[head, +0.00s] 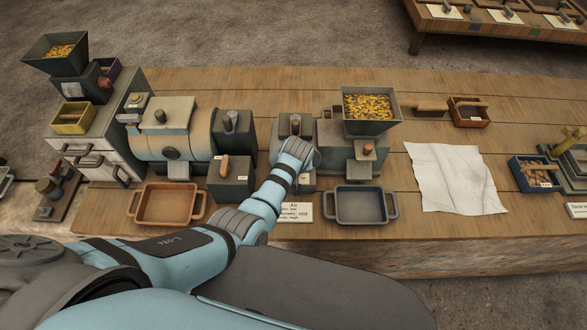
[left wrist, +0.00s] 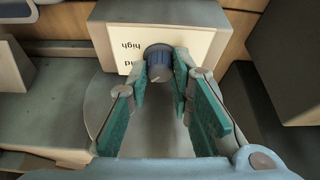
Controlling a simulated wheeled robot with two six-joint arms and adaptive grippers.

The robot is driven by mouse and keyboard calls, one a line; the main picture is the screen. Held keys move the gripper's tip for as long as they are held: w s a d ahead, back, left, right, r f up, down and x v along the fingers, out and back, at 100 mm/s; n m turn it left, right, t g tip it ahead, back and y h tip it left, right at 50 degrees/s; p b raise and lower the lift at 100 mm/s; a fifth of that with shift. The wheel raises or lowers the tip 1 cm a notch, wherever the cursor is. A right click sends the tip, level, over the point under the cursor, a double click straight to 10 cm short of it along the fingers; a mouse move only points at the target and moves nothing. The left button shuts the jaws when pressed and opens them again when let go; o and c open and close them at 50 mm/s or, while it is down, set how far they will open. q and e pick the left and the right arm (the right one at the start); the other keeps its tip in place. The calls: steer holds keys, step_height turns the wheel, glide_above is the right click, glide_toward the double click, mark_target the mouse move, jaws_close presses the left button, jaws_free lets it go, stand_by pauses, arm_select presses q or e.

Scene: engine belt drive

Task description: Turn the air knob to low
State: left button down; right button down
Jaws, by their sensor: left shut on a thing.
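The air knob (left wrist: 158,60) is a small dark blue-grey round knob in the left wrist view. It sits on a grey box front with a pale label plate (left wrist: 125,42), upside down in this view, reading "high" and part of another word. My left gripper (left wrist: 160,72) has its green-padded fingers on both sides of the knob and is shut on it. In the head view my left gripper (head: 300,152) reaches the front of the grey box (head: 296,124) and hides the knob. The knob's pointer mark and the low marking cannot be made out. My right gripper is not in view.
A white placard headed "Air" (head: 296,212) stands below my gripper. A dark tray (head: 360,222) is to its right and an orange tray (head: 168,220) to its left. Machines with a grain hopper (head: 368,122) and a drum (head: 172,153) flank the box. A white cloth (head: 452,180) lies right.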

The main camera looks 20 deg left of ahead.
arm_select(q)
steer(key=shift+n, duration=0.4)
steer(key=c, duration=1.7)
jaws_free()
